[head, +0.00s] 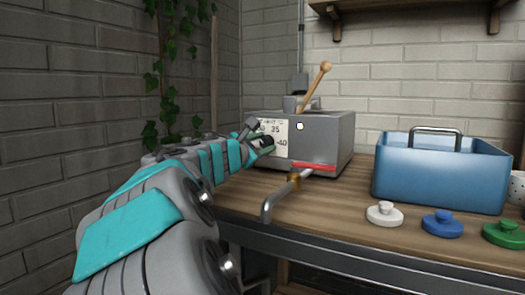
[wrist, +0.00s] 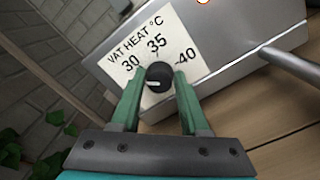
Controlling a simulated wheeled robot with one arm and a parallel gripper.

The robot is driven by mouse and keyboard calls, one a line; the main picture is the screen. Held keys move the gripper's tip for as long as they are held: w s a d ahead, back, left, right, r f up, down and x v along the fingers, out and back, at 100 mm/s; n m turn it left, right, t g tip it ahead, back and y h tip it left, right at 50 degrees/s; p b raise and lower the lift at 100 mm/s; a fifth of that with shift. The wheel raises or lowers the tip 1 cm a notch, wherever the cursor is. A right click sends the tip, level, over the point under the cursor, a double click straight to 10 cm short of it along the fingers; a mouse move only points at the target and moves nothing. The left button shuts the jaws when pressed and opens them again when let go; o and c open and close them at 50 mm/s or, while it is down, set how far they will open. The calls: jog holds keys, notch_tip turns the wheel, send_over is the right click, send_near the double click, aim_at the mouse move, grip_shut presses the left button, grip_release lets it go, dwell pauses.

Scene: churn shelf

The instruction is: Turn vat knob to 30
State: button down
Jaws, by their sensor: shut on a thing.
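The vat heat knob (wrist: 158,77) is a small black dial with a white mark, on a white plate (wrist: 143,48) reading "VAT HEAT °C" with 30, 35 and 40. The white mark lies low on the knob, toward its left side; I cannot tell exactly which number it points to. My gripper (wrist: 160,85) has its green fingers on either side of the knob and is shut on it. In the head view my gripper (head: 262,144) reaches the plate (head: 281,136) on the grey vat (head: 325,130), covering part of the numbers and hiding most of the knob.
A blue tub (head: 440,178) stands at right. White (head: 384,214), blue (head: 442,224) and green (head: 504,234) knobbed lids lie along the bench's front. A wooden-handled lever (head: 315,85) rises above.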

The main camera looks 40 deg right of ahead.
jog(key=shift+f+m+b, duration=0.1)
jog(key=shift+m+b, duration=0.9)
jog(key=shift+m, duration=0.7)
jog(key=shift+c, duration=2.1)
grip_release()
jog(key=shift+s, duration=0.1)
jog(key=v, duration=0.7)
jog(key=shift+s+a, duration=0.1)
jog(key=shift+a, duration=0.25)
